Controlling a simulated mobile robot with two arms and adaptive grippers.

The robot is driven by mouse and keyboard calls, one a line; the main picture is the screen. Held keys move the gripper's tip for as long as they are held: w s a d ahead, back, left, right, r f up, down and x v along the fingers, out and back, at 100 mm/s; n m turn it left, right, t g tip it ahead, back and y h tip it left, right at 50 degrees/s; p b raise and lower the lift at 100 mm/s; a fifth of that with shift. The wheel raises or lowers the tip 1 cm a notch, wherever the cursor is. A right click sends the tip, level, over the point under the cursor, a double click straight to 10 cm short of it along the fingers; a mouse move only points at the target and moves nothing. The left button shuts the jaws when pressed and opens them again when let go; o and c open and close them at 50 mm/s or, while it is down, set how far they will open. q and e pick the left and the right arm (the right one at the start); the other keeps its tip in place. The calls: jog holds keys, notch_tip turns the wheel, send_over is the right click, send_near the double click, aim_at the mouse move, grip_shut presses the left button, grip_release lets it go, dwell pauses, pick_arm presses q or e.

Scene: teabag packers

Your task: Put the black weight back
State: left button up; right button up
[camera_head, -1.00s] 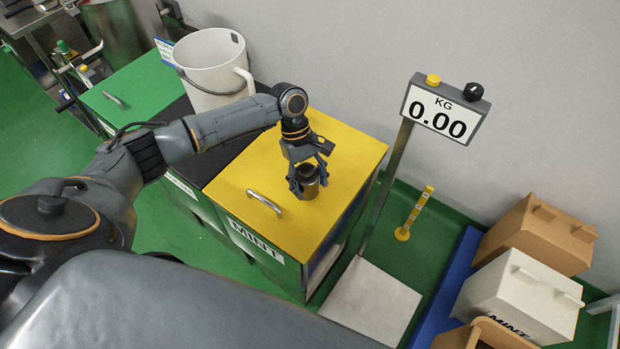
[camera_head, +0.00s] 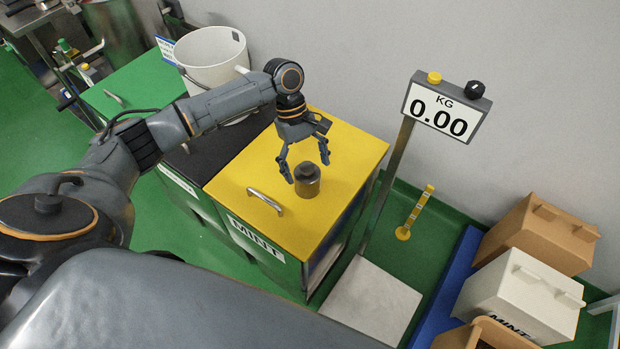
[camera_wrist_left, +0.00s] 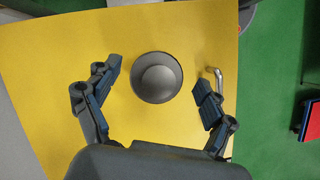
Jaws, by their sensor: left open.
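The black weight (camera_head: 307,181) stands upright on the yellow lid (camera_head: 345,150) of the mint bin, near the metal handle (camera_head: 266,202). In the left wrist view the weight (camera_wrist_left: 157,78) shows from above, a dark round body with a grey knob. My left gripper (camera_head: 306,172) is open and empty above the weight. In the left wrist view its fingers (camera_wrist_left: 154,84) stand wide apart on either side of the weight, without touching it. My right gripper is not in view.
A white bucket (camera_head: 212,62) stands behind my left arm on the bins. A scale display (camera_head: 443,111) reads 0.00, with its bare platform (camera_head: 372,302) on the floor. A white mint box (camera_head: 520,298) and a brown box (camera_head: 538,235) are at the right.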

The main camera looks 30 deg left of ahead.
pick_arm(q)
jog(key=v, duration=0.7)
jog(key=shift+w+r, duration=0.1)
jog(key=shift+r, duration=0.05)
